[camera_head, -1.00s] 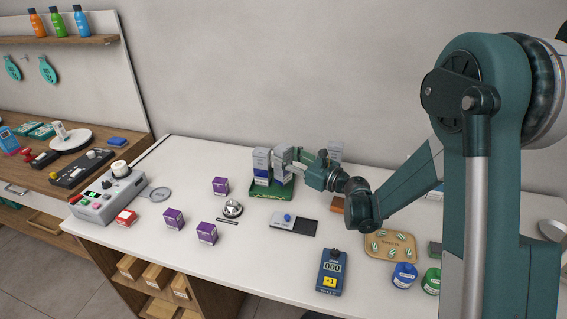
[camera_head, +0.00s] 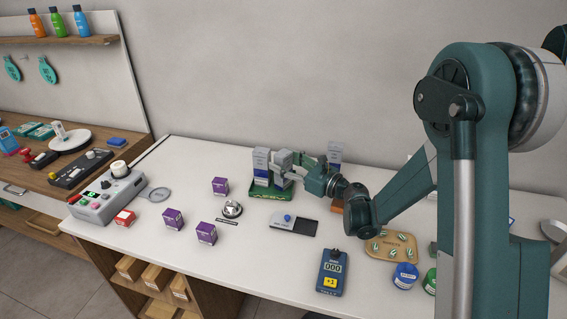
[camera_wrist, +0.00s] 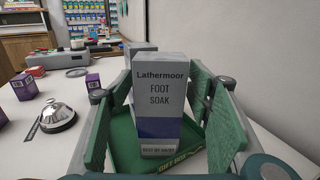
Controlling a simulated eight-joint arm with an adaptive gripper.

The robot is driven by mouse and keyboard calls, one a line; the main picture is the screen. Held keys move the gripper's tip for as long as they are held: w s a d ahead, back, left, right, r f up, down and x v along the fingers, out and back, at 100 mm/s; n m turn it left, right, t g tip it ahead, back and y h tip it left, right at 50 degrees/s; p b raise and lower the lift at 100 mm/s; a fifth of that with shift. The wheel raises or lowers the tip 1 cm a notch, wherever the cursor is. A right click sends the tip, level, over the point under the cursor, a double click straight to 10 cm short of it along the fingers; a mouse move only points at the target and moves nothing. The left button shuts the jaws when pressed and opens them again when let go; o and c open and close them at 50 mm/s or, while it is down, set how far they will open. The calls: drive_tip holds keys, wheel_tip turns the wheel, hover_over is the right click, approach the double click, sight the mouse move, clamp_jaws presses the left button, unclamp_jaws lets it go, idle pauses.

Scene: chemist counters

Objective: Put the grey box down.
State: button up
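The grey box (camera_wrist: 158,98), labelled Lathermoor Foot Soak with a blue lower band, stands upright in the green tray (camera_wrist: 124,150) in the wrist view. It shows in the head view too (camera_head: 280,161). My gripper (camera_wrist: 165,125) has its green pads on either side of the box, with gaps visible at both sides, so it looks open around it. In the head view my gripper (camera_head: 291,168) is at the tray's right. A second grey box (camera_head: 261,161) stands beside it in the tray.
Another grey box (camera_head: 334,154) stands behind my wrist. Several purple boxes (camera_head: 220,186), a bell (camera_head: 232,208) and a small grey-black tray (camera_head: 293,223) lie on the white counter. A blue counter device (camera_head: 332,272) is near the front edge.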

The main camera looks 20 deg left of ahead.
drive_tip(key=shift+r, duration=0.15)
drive_tip(key=shift+d, duration=0.2)
drive_tip(key=p+v, duration=0.2)
drive_tip(key=v, duration=0.9)
drive_tip(key=shift+s+d, duration=0.2)
drive_tip(key=shift+d, duration=0.05)
drive_tip(key=shift+r, duration=0.1)
idle(0.5)
